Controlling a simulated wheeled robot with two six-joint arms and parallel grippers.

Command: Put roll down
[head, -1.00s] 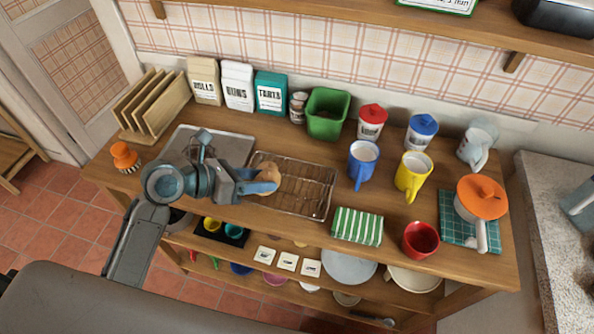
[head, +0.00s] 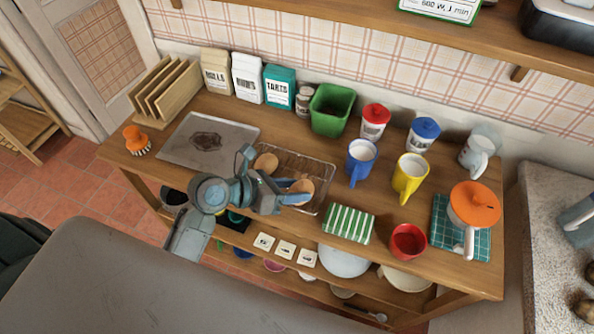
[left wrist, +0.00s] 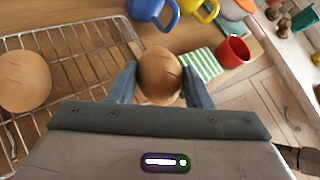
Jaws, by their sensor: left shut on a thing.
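My left gripper (head: 298,189) is shut on a round brown roll (head: 304,187). In the head view it is in front of the wire rack's right part. In the left wrist view the roll (left wrist: 160,75) sits between the two blue-grey fingers (left wrist: 160,83), just right of the rack's edge; I cannot tell its exact height. The wire cooling rack (head: 322,173) lies on the wooden counter. A second roll (head: 265,163) rests on the rack's left part, and it also shows in the left wrist view (left wrist: 22,80). My right gripper is not in view.
A baking tray (head: 180,152) with a dark stain lies left of the rack. A green-striped cloth (head: 348,223), a red cup (head: 408,241), a blue mug (head: 361,160) and a yellow mug (head: 409,176) stand to the right. A green bin (head: 329,110) is behind.

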